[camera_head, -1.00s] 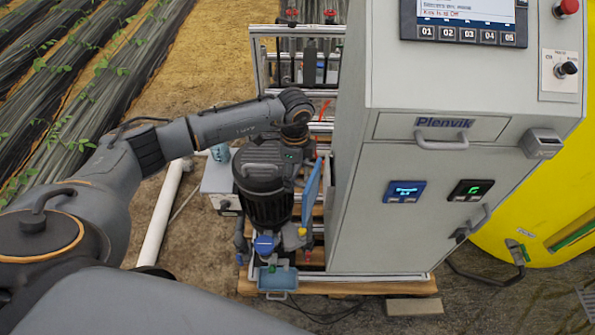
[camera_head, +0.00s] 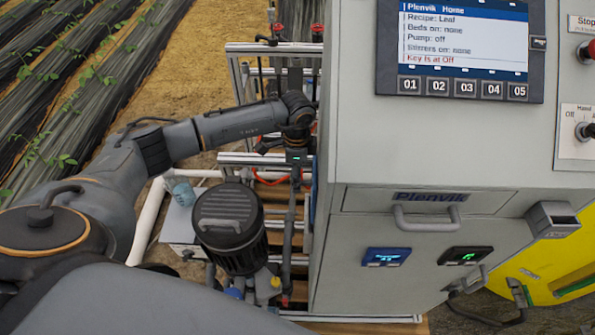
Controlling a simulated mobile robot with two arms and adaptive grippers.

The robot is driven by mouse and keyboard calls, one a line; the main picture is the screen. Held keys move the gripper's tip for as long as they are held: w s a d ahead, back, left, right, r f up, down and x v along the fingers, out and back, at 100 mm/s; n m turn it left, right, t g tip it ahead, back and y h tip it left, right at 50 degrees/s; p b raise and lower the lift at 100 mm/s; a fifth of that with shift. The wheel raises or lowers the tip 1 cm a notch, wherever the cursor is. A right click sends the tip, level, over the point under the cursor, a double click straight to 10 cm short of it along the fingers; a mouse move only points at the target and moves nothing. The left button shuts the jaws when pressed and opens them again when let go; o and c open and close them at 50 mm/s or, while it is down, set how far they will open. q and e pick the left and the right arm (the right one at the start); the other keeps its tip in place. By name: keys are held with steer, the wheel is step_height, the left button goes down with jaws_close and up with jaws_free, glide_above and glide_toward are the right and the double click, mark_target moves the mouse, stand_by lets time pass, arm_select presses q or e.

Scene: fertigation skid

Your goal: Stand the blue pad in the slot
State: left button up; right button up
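My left arm reaches in from the left, and its wrist points down beside the cabinet's left side. My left gripper (camera_head: 297,178) is small and dark below the wrist, and its fingers are hard to make out against the pipes. A thin blue strip (camera_head: 314,190) shows upright between the gripper and the cabinet wall; it may be the blue pad seen edge-on. I cannot tell whether the gripper holds it. I cannot make out the slot. My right gripper is not in view.
The grey cabinet (camera_head: 385,170) with a screen (camera_head: 463,45) and drawer handle (camera_head: 428,219) fills the right. A black motor (camera_head: 231,228) stands below my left arm. A bluish cup (camera_head: 182,192) sits at left. A metal frame (camera_head: 270,47) is behind.

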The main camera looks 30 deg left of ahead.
arm_select(q)
steer(key=shift+f+b, duration=0.4)
steer(key=shift+f, duration=0.25)
step_height(320, 180, down, 18)
steer(key=b, duration=1.4)
steer(key=shift+f, duration=0.25)
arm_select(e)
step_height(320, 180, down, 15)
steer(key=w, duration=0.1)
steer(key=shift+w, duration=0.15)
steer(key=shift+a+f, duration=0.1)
arm_select(q)
steer(key=o, duration=1.9)
